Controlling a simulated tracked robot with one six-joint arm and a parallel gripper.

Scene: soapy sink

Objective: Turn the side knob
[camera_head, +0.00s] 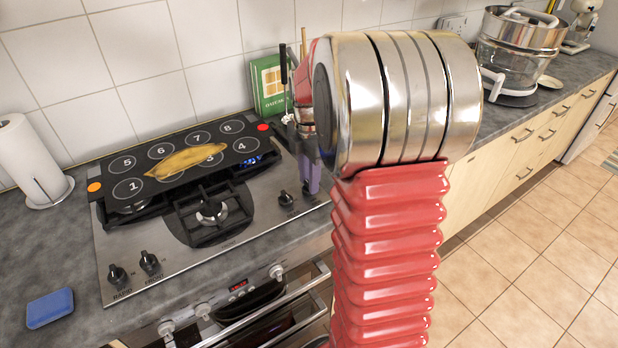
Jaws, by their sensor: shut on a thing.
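The steel stove top (120,250) has several black knobs. Two knobs, one (118,275) beside another (150,262), stand at its front left, and one knob (287,200) stands at its right. What appears to be my gripper (312,186), a purple part pointing down, is just right of that right-hand knob, at the right edge of the stove. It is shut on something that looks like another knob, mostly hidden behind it. My red and chrome arm hides much of this side. I cannot read which knob is labelled side.
A black numbered mat (112,170) with a yellow cloth-like thing (186,160) covers the back burners. A paper roll (30,160) and blue sponge (50,308) are at the left. A green box (267,86) stands behind. A glass pot (516,62) is at the right.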

